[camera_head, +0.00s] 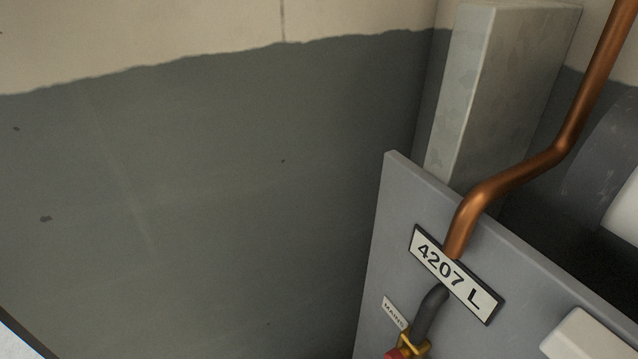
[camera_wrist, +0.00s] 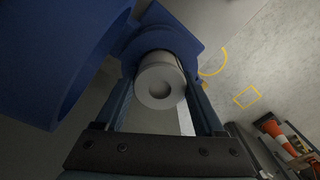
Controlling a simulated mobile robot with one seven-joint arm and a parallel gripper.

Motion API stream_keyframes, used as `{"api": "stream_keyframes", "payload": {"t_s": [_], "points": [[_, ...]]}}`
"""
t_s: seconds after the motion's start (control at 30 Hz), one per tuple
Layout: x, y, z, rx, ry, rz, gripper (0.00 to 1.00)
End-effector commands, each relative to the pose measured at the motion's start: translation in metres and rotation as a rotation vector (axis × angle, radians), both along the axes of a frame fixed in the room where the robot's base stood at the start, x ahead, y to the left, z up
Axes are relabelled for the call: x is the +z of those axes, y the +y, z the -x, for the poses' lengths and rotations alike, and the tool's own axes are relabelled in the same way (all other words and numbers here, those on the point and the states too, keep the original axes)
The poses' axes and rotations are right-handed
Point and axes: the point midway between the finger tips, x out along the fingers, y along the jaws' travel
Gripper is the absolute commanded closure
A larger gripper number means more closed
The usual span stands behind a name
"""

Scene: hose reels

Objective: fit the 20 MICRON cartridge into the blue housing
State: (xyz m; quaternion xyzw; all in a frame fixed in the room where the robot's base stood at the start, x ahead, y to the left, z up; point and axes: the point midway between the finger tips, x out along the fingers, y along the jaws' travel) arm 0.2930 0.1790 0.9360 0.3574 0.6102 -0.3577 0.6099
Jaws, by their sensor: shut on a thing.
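In the wrist view my gripper (camera_wrist: 160,95) is shut on a pale grey-white cartridge (camera_wrist: 158,78). The cartridge's round end, with a hole in its middle, faces the camera between the two fingers. No 20 MICRON marking is readable on it. A blue part (camera_wrist: 196,46) lies directly behind and around the cartridge's far side; it appears to be the blue housing. I cannot tell how deep the cartridge sits in it. A larger blue rounded body (camera_wrist: 40,60) fills the upper left, close to the left finger. The head view shows neither cartridge, housing nor gripper.
In the head view a grey panel (camera_head: 400,240) carries a "4207 L" plate (camera_head: 452,272), a copper pipe (camera_head: 515,175) and a "MAINS" tag (camera_head: 394,313). In the wrist view, yellow marks (camera_wrist: 247,96) lie on the grey floor, and orange-white cones (camera_wrist: 272,130) stand at right.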

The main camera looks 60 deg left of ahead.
Motion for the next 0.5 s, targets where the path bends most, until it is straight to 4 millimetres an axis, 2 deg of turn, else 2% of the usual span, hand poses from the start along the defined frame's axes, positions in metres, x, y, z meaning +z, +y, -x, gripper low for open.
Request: {"api": "stream_keyframes", "payload": {"t_s": [0.03,0.17,0.2,0.5], "points": [[-0.0011,0.0001,-0.0002,0.0,0.0,0.0,0.26],[-0.0007,0.0,-0.0001,0.0,0.0,0.0,0.02],[-0.0006,0.0,-0.0001,0.0,0.0,0.0,0.0],[0.0047,0.0001,-0.0002,0.0,-0.001,0.0,0.0]]}}
